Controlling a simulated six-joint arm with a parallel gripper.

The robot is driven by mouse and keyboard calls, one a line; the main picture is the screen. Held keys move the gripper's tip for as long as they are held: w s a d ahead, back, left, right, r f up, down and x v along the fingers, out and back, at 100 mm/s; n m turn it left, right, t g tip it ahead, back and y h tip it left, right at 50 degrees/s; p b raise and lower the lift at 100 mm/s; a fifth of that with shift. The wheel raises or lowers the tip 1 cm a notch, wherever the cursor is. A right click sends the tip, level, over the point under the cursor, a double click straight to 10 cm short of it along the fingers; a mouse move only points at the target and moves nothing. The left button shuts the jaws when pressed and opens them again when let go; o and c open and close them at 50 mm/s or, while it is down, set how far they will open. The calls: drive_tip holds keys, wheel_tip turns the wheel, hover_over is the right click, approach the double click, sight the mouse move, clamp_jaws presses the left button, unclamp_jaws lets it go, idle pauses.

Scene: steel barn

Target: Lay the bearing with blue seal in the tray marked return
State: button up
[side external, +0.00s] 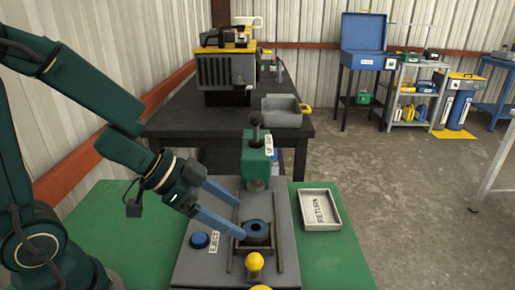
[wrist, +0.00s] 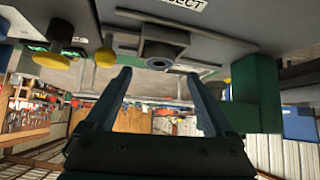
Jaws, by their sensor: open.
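The bearing with blue seal (side external: 256,228) sits in a dark holder on the grey fixture (side external: 205,270). It also shows in the wrist view (wrist: 158,62), just beyond and between my fingertips. My gripper (side external: 240,210) is open and empty, its two blue fingers reaching down toward the holder from the left. In the wrist view my gripper (wrist: 157,76) shows both fingers spread, with nothing between them. The shallow grey tray marked RETURN (side external: 323,227) lies on the green bench, right of the fixture, and looks empty. Whether a fingertip touches the holder I cannot tell.
A green press head (side external: 257,155) stands behind the holder. A blue button (side external: 199,240) labelled EJECT is left of it and a yellow knob (side external: 254,261) in front. Rails flank the holder. The green bench top (side external: 345,260) is clear around the tray.

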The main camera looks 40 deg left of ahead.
drive_tip(key=w+a+r+n+t+y, duration=0.1)
drive_tip(key=w+a+r+t+y, duration=0.1)
drive_tip(key=a+r+y, duration=0.1)
drive_tip(key=w+a+r+n+t+y, duration=0.1)
drive_tip(key=a+r, duration=0.1)
drive_tip(key=shift+r+n, duration=0.15)
drive_tip(key=shift+n, duration=0.15)
drive_tip(key=s+a+r+n+g+y, duration=0.2)
drive_tip(key=s+a+n+y, duration=0.1)
drive_tip(key=s, duration=0.3)
drive_tip(key=shift+s+n+y, duration=0.4)
drive_tip(key=shift+n+y, duration=0.2)
drive_tip(key=shift+n, duration=0.2)
drive_tip(key=shift+o, duration=0.5)
drive_tip(key=s+d+g+h, duration=0.2)
drive_tip(key=s+d+h, duration=0.1)
drive_tip(key=s+d, duration=0.3)
drive_tip(key=shift+s+f+g, duration=0.3)
drive_tip(key=shift+f+g, duration=0.1)
drive_tip(key=shift+f, duration=0.05)
